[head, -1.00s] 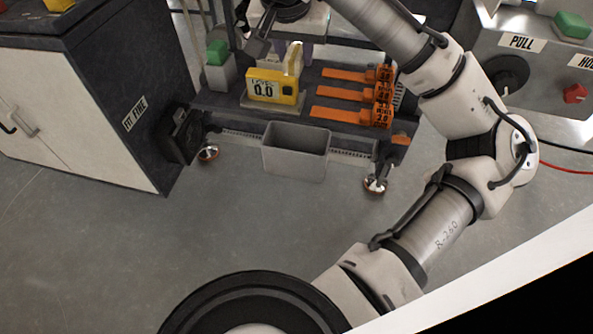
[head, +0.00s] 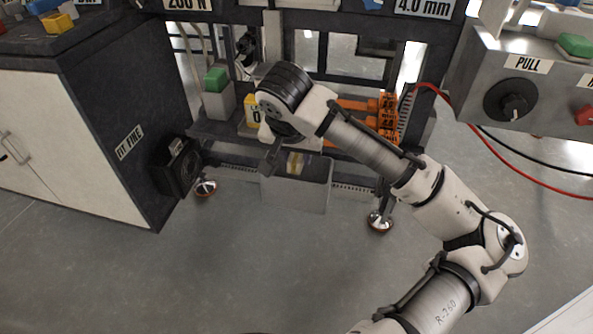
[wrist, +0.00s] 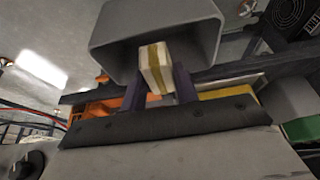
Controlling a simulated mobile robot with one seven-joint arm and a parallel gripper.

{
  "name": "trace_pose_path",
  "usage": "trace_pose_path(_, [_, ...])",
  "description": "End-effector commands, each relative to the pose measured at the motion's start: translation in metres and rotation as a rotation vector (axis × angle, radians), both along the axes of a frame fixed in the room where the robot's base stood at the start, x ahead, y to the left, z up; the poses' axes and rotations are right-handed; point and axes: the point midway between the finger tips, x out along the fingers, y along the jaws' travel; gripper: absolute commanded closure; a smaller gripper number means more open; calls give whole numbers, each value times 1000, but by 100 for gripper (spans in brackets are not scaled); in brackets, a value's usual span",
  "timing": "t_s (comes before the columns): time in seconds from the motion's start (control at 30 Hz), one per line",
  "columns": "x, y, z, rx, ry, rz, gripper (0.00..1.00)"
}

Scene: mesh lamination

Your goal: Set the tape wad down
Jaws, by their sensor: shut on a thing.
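The tape wad is a small pale block with a yellow stripe, clear in the wrist view (wrist: 154,66) and partly seen in the head view (head: 296,163). My gripper (wrist: 160,78) is shut on it, a dark finger on each side. The wad is at the open mouth of a grey bin, which shows in the head view (head: 294,193) and the wrist view (wrist: 205,42). I cannot tell how far the wad reaches below the rim. In the head view my wrist hides most of my gripper and part of the bin's back edge.
Behind the bin, orange tagged pieces (head: 386,115) and a mostly hidden yellow gauge (head: 251,108) sit on the dark frame's shelf. A green-topped block (head: 216,82) stands left. A control box with a PULL knob (head: 512,100) is at right. The front floor is clear.

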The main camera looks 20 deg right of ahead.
Motion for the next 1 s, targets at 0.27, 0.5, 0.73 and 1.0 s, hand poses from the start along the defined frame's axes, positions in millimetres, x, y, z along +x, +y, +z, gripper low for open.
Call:
trace_pose_path(0.27, [-1,0,-37,-1,2,-1,91])
trace_pose_path(0.5, [0,0,-42,0,0,0,91])
trace_pose_path(0.73, [0,0,-47,1,0,0,91])
trace_pose_path(1.0, [0,0,-55,1,0,0,91])
